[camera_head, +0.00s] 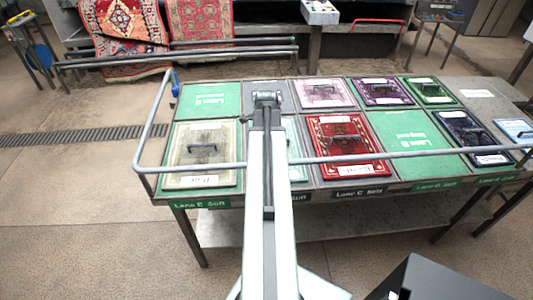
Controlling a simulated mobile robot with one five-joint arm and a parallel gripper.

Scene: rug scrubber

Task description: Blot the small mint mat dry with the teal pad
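A pale mint mat (294,150) lies in a front-row bay of the table, mostly hidden behind my arm; only a strip shows to the right of the arm. I cannot make out a separate teal pad. My gripper (267,97) is at the far end of my outstretched arm, over the grey back-row bay. Its fingers are too small and hidden to show whether they are open or shut, and I see nothing held in it.
The table (220,215) has a raised grey rail (215,166) along its front. Other bays hold a beige mat (202,160), a red mat (345,135), a purple mat (380,91) and a navy mat (470,135), with handles on them. A dark box (435,280) stands at lower right.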

